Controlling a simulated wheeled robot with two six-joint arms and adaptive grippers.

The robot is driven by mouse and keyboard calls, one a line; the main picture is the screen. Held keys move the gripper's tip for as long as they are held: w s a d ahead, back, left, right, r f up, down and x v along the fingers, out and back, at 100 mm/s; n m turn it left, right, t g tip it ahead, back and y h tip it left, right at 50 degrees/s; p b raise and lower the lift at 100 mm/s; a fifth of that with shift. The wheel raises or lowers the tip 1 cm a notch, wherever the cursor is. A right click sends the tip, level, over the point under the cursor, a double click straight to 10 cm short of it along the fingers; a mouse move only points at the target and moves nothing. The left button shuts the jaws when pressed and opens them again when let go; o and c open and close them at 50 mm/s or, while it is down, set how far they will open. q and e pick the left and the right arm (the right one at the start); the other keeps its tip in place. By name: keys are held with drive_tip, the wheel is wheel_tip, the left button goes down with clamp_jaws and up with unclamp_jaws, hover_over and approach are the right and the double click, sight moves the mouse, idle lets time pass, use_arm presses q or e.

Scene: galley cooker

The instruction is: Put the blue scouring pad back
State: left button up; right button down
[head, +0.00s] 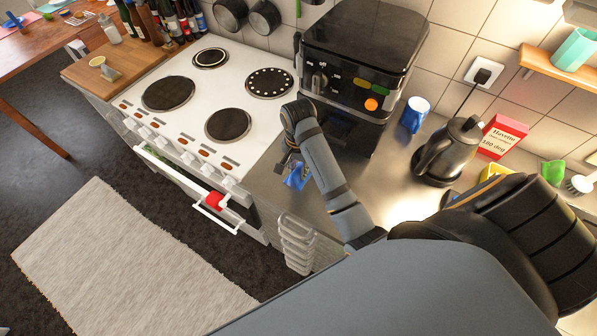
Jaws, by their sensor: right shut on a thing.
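The blue scouring pad (297,179) is at my right gripper (291,168), over the steel worktop between the cooker and the black air fryer. The gripper is shut on the pad. My right forearm partly covers this area, and I cannot tell whether the pad touches the worktop. My left gripper is not in view.
The black air fryer (362,55) stands close behind my right wrist. A blue mug (414,115), a kettle (452,150), a red box (502,137) and a yellow item (495,172) stand to the right. The white cooker (215,60) is left, its hob clear.

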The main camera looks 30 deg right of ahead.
sight(297, 170)
drive_tip(key=shift+a, duration=0.1)
drive_tip(key=shift+s+a+r, duration=0.1)
drive_tip(key=shift+a+r, duration=0.05)
drive_tip(key=shift+a+p, duration=0.1)
drive_tip(key=shift+p, duration=0.2)
drive_tip(key=c, duration=1.1)
unclamp_jaws()
drive_tip(key=shift+c, duration=0.2)
drive_tip(key=shift+r, duration=0.1)
use_arm(q)
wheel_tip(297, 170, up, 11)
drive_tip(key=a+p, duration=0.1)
drive_tip(key=p, duration=1)
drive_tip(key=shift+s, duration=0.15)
use_arm(e)
wheel_tip(297, 170, up, 12)
drive_tip(key=shift+f, duration=0.1)
